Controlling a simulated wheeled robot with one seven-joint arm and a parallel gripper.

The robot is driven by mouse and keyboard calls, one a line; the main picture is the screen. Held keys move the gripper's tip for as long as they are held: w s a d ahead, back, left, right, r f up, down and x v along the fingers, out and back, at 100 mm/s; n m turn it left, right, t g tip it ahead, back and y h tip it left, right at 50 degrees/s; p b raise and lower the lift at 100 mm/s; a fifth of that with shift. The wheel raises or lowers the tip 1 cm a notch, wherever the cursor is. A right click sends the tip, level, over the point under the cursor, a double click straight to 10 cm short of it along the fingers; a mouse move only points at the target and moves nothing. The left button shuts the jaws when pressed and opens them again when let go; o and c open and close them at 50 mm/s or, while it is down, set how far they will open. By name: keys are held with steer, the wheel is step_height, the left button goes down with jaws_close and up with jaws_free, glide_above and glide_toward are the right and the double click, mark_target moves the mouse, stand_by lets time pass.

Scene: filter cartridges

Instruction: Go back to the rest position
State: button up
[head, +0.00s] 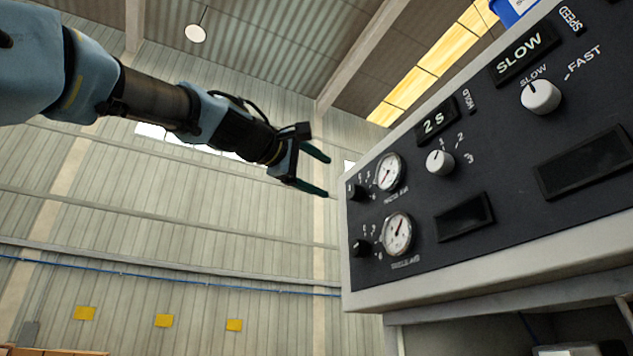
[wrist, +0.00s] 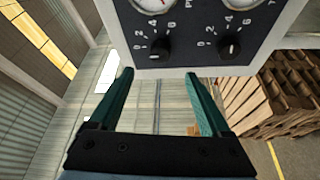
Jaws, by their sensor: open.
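My gripper (head: 322,172) is at the end of my arm, which reaches in from the upper left of the head view. Its two green fingers are spread apart with nothing between them. It is in the air to the left of the control panel (head: 480,225), apart from it. In the wrist view the open fingers of my gripper (wrist: 158,88) point toward the lower edge of the panel, where two black knobs, one on the left (wrist: 160,47) and one on the right (wrist: 231,50), show below partly cut-off gauges.
The panel carries two round gauges, the upper (head: 389,172) and the lower (head: 397,233), and two white knobs, the lower (head: 440,161) and the upper (head: 540,96). Wooden pallets (wrist: 275,105) are stacked at the right in the wrist view. Open air lies left of the panel.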

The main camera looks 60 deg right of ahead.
steer(key=shift+w, duration=0.1)
steer(key=w+a+f+n+t+y, duration=0.1)
steer(key=w+a+f+t+y, duration=0.15)
steer(key=w+f, duration=0.65)
steer(key=w+a+f+t+y, duration=0.1)
steer(key=w+f+t+y, duration=0.15)
steer(key=w+f, duration=0.75)
steer(key=w+a+f+n+t+y, duration=0.1)
steer(key=w+f+t, duration=0.2)
steer(key=w+f, duration=0.6)
steer(key=w+a+f+t+y, duration=0.1)
steer(key=w+a+f+y, duration=0.3)
steer(key=w+a+f, duration=0.7)
steer(key=w+a+f+n+y, duration=0.15)
steer(key=a+f+y, duration=0.35)
steer(key=a+f, duration=1.6)
steer(key=s+a+f+g+y, duration=0.1)
steer(key=s+a+f, duration=0.2)
steer(key=a, duration=0.4)
steer(key=s+a+f+g+y, duration=0.1)
steer(key=s+a+f, duration=0.3)
steer(key=a, duration=0.3)
steer(key=s+a+f+g+y, duration=0.1)
steer(key=s+a+f, duration=0.2)
steer(key=s+a, duration=0.2)
steer(key=shift+a+f, duration=0.4)
steer(key=shift+a, duration=0.8)
